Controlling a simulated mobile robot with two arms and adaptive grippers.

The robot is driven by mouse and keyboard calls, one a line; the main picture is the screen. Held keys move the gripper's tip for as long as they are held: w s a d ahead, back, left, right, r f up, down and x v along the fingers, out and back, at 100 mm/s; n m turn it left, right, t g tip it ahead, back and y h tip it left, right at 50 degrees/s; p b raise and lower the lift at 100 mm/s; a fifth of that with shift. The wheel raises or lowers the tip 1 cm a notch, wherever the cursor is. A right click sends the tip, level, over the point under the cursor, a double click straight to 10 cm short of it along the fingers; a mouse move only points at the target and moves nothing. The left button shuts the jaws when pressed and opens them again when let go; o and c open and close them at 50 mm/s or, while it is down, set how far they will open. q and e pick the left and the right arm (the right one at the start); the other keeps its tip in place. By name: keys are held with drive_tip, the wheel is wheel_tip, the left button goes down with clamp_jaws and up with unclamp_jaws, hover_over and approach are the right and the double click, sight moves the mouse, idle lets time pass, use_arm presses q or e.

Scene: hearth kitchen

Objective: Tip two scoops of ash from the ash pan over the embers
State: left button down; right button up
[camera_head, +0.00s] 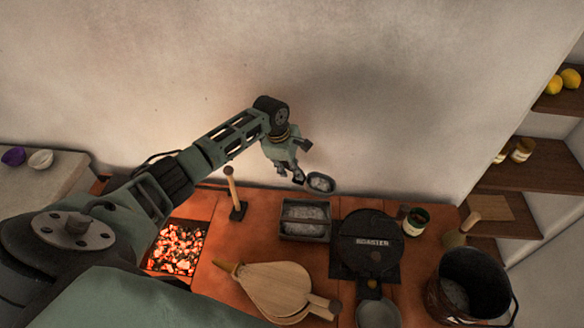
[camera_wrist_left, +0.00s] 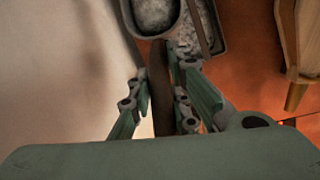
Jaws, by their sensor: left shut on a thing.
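My left gripper (camera_head: 299,164) is shut on the dark handle of a scoop (camera_head: 320,183). In the left wrist view the handle (camera_wrist_left: 160,90) runs between the fingers, and the scoop's bowl (camera_wrist_left: 134,30) holds grey ash. The bowl is in the air above the back edge of the ash pan. The ash pan (camera_head: 304,238), a dark divided tray with grey ash in it, stands on the hearth; it also shows in the left wrist view (camera_wrist_left: 222,48). The glowing embers (camera_head: 177,250) lie in a square pit to the left. My right gripper is not in view.
A wooden-handled tool (camera_head: 232,190) stands upright between embers and ash pan. Wooden bellows (camera_head: 272,287) lie in front. A round roaster (camera_head: 368,244), a small jar (camera_head: 415,221) and a dark bucket (camera_head: 470,284) stand to the right. The wall is close behind.

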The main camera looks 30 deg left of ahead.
use_arm(q)
drive_tip(key=shift+r+t+h, duration=0.2)
drive_tip(key=shift+r+h, duration=0.4)
drive_tip(key=shift+r, duration=0.6)
drive_tip(key=shift+r+t+h, duration=0.2)
drive_tip(key=shift+r+h, duration=0.4)
drive_tip(key=shift+r, duration=0.6)
drive_tip(key=shift+d, duration=0.1)
